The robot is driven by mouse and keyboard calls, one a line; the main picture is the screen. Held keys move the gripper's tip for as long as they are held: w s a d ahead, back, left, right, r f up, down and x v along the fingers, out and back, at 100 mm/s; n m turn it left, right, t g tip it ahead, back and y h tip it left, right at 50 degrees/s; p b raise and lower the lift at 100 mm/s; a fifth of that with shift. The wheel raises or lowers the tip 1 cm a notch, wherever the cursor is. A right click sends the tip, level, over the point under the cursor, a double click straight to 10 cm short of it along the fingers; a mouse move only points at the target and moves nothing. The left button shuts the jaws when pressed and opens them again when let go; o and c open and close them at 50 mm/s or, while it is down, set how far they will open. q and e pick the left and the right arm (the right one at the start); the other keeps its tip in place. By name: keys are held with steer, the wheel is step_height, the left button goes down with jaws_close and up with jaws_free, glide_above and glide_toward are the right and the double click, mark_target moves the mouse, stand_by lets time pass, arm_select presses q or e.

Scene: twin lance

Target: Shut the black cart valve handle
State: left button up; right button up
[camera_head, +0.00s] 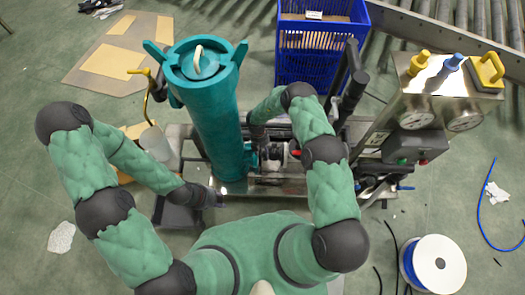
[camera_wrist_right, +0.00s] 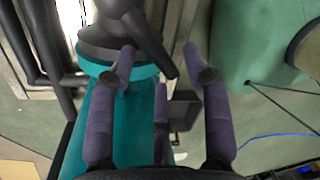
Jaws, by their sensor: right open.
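A black lever handle (camera_wrist_right: 150,42) on a dark round fitting (camera_wrist_right: 98,45) above a teal body (camera_wrist_right: 130,115) shows in the right wrist view; I take it for the cart valve handle. It slants down to the right, its lower end between my right gripper's fingertips in the picture. My right gripper (camera_wrist_right: 158,58) is open with purple-padded fingers apart; contact with the lever cannot be told. In the head view my right arm hides that gripper and most of the valve area. My left gripper (camera_head: 208,196) is low at the cart's front left; its fingers are too small to read.
A large teal canister (camera_head: 213,120) stands on the metal cart (camera_head: 260,187). A gauge panel (camera_head: 440,110) is at the right, with a blue crate (camera_head: 320,60) behind. A cable spool (camera_head: 433,264) and blue hose (camera_head: 480,205) lie on the floor at the right.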

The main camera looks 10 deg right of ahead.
jaws_close()
